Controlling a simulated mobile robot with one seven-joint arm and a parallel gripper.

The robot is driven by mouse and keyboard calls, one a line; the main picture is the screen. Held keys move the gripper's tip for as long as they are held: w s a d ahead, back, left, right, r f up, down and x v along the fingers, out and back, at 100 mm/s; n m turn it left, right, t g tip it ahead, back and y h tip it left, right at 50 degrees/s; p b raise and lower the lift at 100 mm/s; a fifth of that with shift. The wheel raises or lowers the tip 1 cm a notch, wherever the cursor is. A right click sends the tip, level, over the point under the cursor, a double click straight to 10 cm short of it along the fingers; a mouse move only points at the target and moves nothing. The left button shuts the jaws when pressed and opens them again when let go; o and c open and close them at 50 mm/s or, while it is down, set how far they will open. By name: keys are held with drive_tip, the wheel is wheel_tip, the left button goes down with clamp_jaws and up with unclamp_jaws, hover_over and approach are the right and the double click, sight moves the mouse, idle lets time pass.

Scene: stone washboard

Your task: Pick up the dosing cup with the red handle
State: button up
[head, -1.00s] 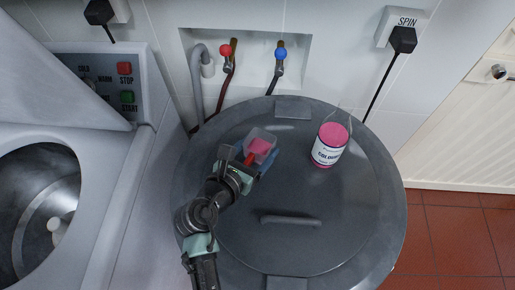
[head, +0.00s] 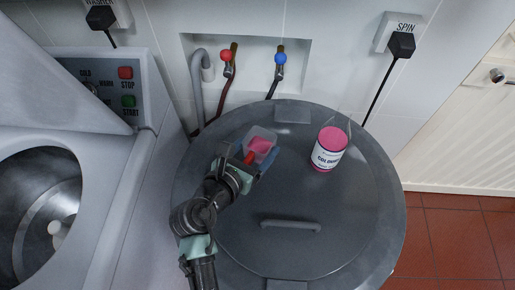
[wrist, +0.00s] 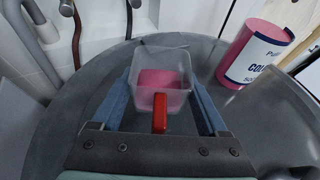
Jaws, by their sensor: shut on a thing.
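The dosing cup (head: 263,138) is clear, with pink contents and a red handle. It is over the back left of the round grey lid. My gripper (head: 256,158) is shut on it, and the red handle points back toward my wrist. In the wrist view the cup (wrist: 172,67) sits between the two blue fingers of my gripper (wrist: 160,95), with its red handle (wrist: 159,113) toward the palm. The cup looks upright. I cannot tell whether its base touches the lid.
A pink labelled tub (head: 327,150) stands right of the cup, with a clear piece behind it. The grey lid (head: 340,225) has a raised bar handle (head: 290,225) in the middle. A washing machine (head: 100,180) stands left; the tiled wall with two taps is behind.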

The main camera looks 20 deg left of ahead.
drive_tip(key=shift+r+p, duration=0.55)
drive_tip(key=shift+r, duration=3.15)
